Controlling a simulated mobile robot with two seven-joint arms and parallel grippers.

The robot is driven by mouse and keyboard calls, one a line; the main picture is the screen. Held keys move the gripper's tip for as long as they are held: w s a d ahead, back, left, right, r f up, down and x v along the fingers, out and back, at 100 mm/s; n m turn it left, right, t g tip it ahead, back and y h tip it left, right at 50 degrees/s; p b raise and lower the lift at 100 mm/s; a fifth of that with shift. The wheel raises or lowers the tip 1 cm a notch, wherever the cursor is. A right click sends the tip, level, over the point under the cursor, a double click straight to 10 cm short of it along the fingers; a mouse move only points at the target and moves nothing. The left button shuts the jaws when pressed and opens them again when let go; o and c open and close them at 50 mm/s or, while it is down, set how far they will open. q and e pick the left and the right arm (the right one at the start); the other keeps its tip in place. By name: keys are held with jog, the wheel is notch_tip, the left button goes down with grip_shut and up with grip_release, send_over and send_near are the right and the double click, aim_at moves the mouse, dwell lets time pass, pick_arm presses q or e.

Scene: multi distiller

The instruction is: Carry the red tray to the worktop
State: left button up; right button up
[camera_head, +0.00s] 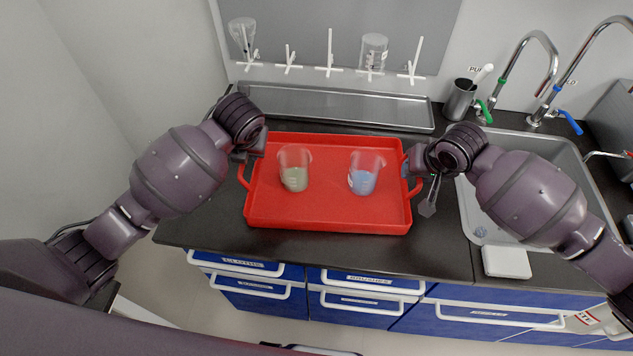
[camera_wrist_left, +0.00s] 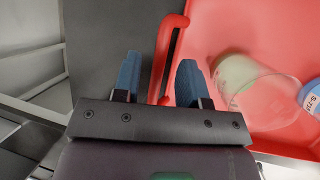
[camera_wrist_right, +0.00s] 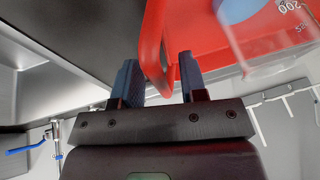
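The red tray (camera_head: 330,213) is over the dark worktop (camera_head: 440,245) and looks level, apparently resting on it. It carries a beaker with greenish-grey contents (camera_head: 294,178) and a beaker with blue contents (camera_head: 362,181), both upright. My left gripper (camera_head: 243,160) is at the tray's left handle. In the left wrist view its fingers (camera_wrist_left: 158,82) stand apart on either side of the handle (camera_wrist_left: 168,55). My right gripper (camera_head: 410,172) is at the right handle. In the right wrist view its fingers (camera_wrist_right: 160,80) stand apart with the handle (camera_wrist_right: 152,50) between them.
A long metal tray (camera_head: 335,105) lies behind the red tray below a pegged drying rack (camera_head: 330,55). A sink (camera_head: 540,160) with taps is at right, with a white block (camera_head: 506,262) at its front. A dark cup (camera_head: 460,99) stands by the taps. Blue drawers (camera_head: 365,300) are below.

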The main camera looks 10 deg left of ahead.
pick_arm(q)
jog(key=v, duration=0.9)
pick_arm(e)
jog(key=v, duration=1.2)
pick_arm(q)
jog(key=shift+s+d, duration=0.1)
